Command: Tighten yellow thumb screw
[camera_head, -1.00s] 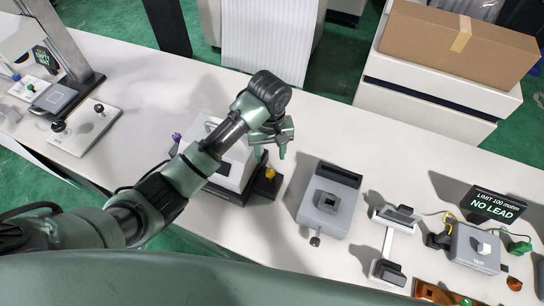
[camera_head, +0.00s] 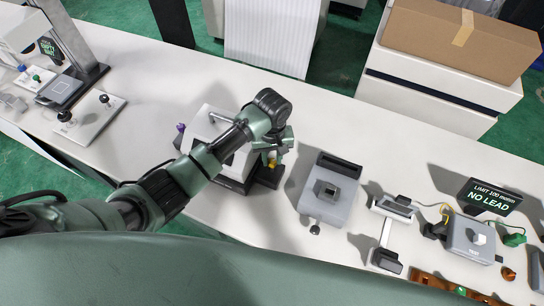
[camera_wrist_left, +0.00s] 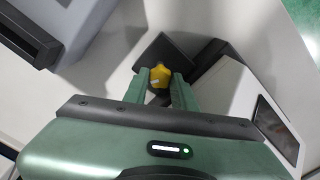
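The yellow thumb screw (camera_head: 272,164) is on the dark block at the right side of the white-and-black machine (camera_head: 213,125). In the left wrist view the yellow thumb screw (camera_wrist_left: 160,76) shows as a lobed knob between the fingertips. My left gripper (camera_head: 273,157) is right at the screw, with its fingers partly covering it in the head view. In the left wrist view its two green fingers (camera_wrist_left: 161,82) stand apart, one on each side of the knob, with narrow gaps visible. I cannot tell how deep the knob sits between them. My right gripper is not in view.
A grey device (camera_head: 328,190) stands just right of the machine. Further right are a small white-and-grey stand (camera_head: 387,232), a grey box (camera_head: 470,240) and a black "NO LEAD" sign (camera_head: 490,197). A bench fixture (camera_head: 90,119) is at the left. The table behind the machine is clear.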

